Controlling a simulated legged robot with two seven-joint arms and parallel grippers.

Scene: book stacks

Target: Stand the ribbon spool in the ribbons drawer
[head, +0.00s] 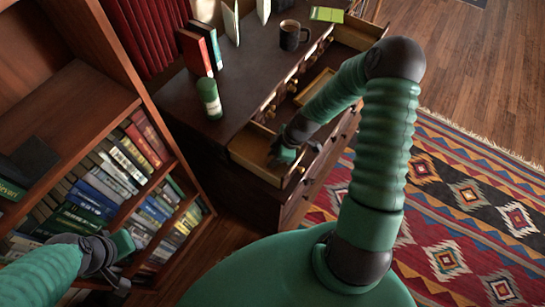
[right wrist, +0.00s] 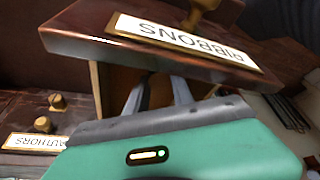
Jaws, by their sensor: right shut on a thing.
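The ribbons drawer (head: 247,160) is pulled out at the near end of the dark cabinet. In the right wrist view its front (right wrist: 85,42) shows upside down, with a RIBBONS label and a brass knob. My right gripper (head: 279,158) is down in this drawer. In the right wrist view its fingers (right wrist: 158,92) reach in past the drawer front's edge. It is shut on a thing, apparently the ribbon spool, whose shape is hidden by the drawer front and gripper. My left gripper (head: 108,262) is by the bookcase, away from the drawer; its opening is unclear.
On the cabinet top (head: 240,60) stand a green cylinder (head: 209,97), red and dark books (head: 197,50) and a dark mug (head: 291,36). Another drawer (head: 313,87) is open farther along. An AUTHORS label (right wrist: 38,142) shows beside the ribbons drawer. A bookcase (head: 125,150) stands at left.

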